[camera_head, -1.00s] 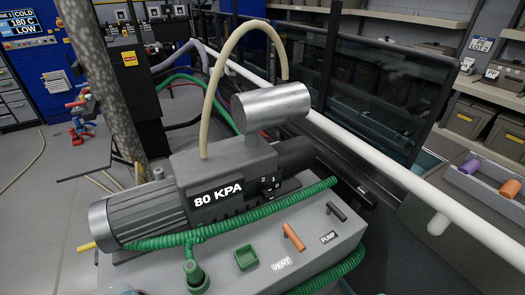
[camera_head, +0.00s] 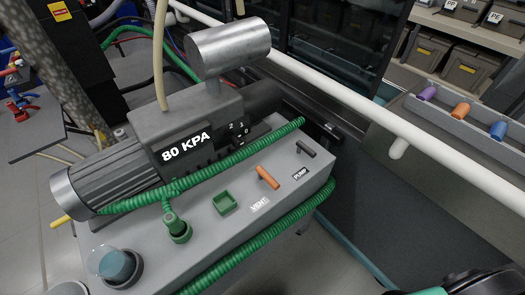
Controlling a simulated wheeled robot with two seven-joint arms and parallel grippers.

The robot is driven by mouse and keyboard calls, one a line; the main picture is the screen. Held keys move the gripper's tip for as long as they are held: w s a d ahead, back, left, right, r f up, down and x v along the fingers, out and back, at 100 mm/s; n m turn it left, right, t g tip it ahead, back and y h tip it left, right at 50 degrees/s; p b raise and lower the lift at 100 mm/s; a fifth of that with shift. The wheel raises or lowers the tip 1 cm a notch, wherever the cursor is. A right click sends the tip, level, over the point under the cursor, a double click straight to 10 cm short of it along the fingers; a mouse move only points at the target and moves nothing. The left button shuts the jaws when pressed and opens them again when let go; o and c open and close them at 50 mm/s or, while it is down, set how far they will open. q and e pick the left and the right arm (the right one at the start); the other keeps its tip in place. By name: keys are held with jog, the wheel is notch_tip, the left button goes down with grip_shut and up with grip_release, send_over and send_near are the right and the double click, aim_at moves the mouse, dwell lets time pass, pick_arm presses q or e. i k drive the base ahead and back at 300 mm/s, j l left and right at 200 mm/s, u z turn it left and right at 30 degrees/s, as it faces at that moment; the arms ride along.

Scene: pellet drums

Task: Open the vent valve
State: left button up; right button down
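The vent valve is an orange lever handle (camera_head: 268,178) on the top of the grey pump unit (camera_head: 222,237), just behind a white VENT label (camera_head: 260,204). A dark pump lever (camera_head: 306,149) sits to its right, behind a PUMP label (camera_head: 300,173). The pump body carries an 80 KPA sign (camera_head: 186,147). A dark and green shape at the bottom right edge may be part of my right arm; no gripper fingers show. My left gripper is not in view.
A clear jar (camera_head: 118,265) stands at the front left. A white rail (camera_head: 350,95) crosses behind. A grey tray (camera_head: 470,130) holds coloured cylinders at right.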

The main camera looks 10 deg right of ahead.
aim_at(262, 174)
jog(key=k+j+u, duration=0.1)
jog(key=k+u, duration=0.4)
jog(key=k+j+u, duration=0.25)
jog(key=u, duration=0.25)
jog(key=k+j, duration=0.05)
